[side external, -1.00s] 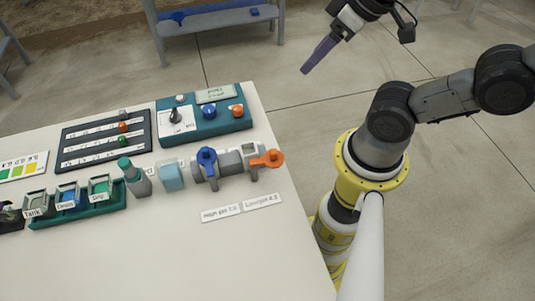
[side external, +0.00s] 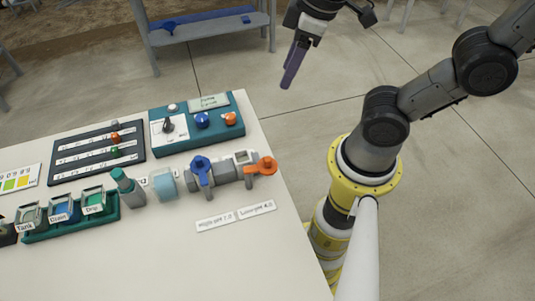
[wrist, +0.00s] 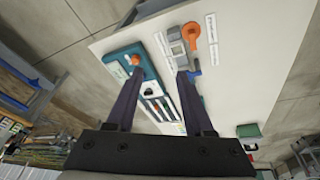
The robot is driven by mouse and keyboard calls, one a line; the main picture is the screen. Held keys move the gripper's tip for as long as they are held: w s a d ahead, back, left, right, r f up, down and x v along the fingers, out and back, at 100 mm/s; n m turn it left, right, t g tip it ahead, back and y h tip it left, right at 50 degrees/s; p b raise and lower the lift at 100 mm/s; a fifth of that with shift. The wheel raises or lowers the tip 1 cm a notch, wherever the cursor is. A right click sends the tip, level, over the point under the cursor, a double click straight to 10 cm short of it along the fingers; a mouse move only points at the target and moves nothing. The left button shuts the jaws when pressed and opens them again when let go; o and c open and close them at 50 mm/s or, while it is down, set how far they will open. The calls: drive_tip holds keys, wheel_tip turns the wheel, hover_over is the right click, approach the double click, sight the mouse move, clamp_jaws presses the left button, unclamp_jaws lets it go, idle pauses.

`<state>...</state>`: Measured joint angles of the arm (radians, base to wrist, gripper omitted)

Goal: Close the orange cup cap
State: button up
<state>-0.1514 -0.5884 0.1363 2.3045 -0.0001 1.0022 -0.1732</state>
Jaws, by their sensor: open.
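The orange cup cap (side external: 264,165) is at the right end of a grey fitting row near the table's right edge. It has a round end and a short arm, and also shows in the wrist view (wrist: 191,33). A grey cup with a pale square top (side external: 244,157) stands just left of it. Whether the cap covers any opening is too small to tell. My gripper (side external: 287,84) is open and empty, with purple fingers pointing down, above and beyond the table's far right edge. It is well apart from the cap. In the wrist view its fingers (wrist: 160,74) are spread.
A blue-handled valve (side external: 201,167) stands left of the cap. Behind it is a teal control box (side external: 197,127) with knobs, and a dark slider panel (side external: 97,152). A teal-capped bottle (side external: 128,187) and labelled bins (side external: 62,210) are farther left. The table's front (side external: 190,265) is clear.

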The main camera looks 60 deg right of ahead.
sight(267, 158)
drive_tip(key=w+a+f+n+g, duration=0.1)
drive_tip(key=a+f+n+g, duration=0.3)
drive_tip(key=a, duration=0.3)
drive_tip(key=shift+t+h, duration=0.3)
drive_tip(key=shift+t, duration=0.1)
wheel_tip(267, 158, down, 15)
drive_tip(key=shift+a+r, duration=0.15)
drive_tip(key=shift+r, duration=0.05)
clamp_jaws()
idle(1.0)
